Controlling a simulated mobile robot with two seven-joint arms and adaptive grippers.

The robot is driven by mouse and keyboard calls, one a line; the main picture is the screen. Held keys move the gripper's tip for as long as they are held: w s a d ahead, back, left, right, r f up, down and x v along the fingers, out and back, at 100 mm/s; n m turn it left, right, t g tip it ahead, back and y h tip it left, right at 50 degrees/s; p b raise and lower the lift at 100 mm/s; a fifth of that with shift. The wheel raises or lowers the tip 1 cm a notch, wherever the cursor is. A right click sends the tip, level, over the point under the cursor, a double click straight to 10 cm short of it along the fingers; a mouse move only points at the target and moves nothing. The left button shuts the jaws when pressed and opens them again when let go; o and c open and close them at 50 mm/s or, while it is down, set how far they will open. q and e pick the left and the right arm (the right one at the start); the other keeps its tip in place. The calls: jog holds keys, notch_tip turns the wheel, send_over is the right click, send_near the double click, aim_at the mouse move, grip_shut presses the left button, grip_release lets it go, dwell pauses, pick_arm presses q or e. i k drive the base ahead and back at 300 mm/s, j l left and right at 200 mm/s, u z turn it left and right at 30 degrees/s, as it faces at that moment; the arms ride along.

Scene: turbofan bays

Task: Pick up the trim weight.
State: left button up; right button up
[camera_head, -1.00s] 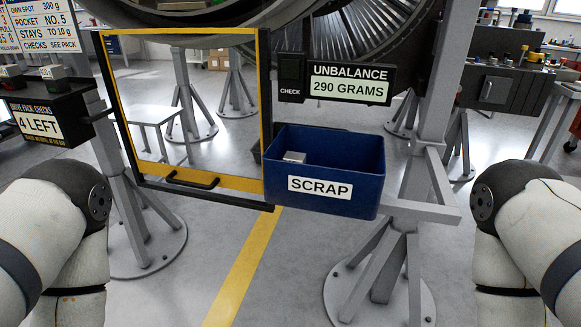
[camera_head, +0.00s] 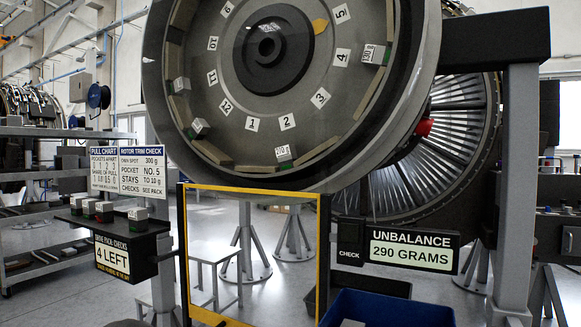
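Similar blocks sit around the inner rim of the large grey rotor disc (camera_head: 230,90): a left one (camera_head: 199,128), a bottom one (camera_head: 283,155) and an upper right one (camera_head: 373,53). A small pale block (camera_head: 352,323) lies in the blue bin (camera_head: 395,308), cut off by the lower edge. Neither gripper is in view.
A yellow-edged frame (camera_head: 322,250) hangs below the disc, between shelf and bin. The display (camera_head: 412,250) reads UNBALANCE 290 GRAMS. A grey post (camera_head: 516,200) stands at right. A red knob (camera_head: 424,127) shows beside the bladed fan.

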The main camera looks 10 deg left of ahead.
aim_at(104, 209)
jog(key=j+u, duration=0.1)
jog(key=u, duration=0.9)
